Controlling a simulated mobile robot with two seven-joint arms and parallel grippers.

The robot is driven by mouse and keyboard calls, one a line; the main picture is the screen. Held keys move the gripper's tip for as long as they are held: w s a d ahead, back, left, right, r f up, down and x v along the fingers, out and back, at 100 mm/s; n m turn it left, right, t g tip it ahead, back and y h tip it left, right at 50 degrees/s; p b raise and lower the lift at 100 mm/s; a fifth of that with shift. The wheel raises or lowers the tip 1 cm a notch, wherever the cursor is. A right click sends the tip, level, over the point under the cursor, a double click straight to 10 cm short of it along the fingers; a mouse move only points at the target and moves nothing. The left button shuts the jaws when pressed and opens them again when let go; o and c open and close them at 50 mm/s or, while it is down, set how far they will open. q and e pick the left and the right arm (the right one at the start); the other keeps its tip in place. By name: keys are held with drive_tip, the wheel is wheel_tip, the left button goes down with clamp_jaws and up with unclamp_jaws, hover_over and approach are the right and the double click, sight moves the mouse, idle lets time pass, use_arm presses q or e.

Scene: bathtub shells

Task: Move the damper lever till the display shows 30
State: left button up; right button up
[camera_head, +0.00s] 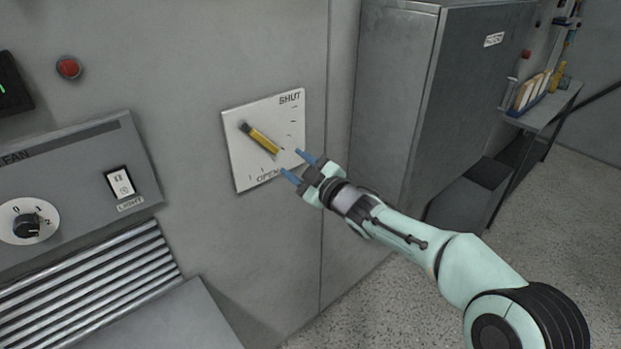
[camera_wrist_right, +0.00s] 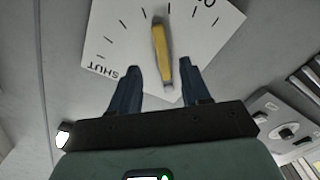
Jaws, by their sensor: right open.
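The damper lever (camera_head: 263,139) is a yellow bar on a white plate (camera_head: 238,165) marked SHUT at the top right and OPEN at the bottom. In the head view it slants from its pivot at the upper left down to the right. My right gripper (camera_head: 299,167) is open, its blue fingers by the plate's lower right edge, near the lever's free end. In the right wrist view the lever (camera_wrist_right: 161,50) shows between and beyond the two fingers (camera_wrist_right: 163,88), which appear clear of it. A dark display (camera_head: 14,84) with a green mark is cut off at the left edge; its number cannot be read. My left gripper is not in view.
A red button (camera_head: 68,67) is on the wall. A fan panel (camera_head: 75,185) with a knob (camera_head: 28,226) and a light switch (camera_head: 120,182) is at the left, above a slatted grille (camera_head: 90,275). A tall grey cabinet (camera_head: 395,100) stands right of the plate.

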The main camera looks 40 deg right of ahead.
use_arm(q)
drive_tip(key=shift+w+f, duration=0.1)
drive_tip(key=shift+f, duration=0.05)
use_arm(e)
drive_tip(key=s, duration=0.5)
drive_tip(key=shift+d, duration=0.2)
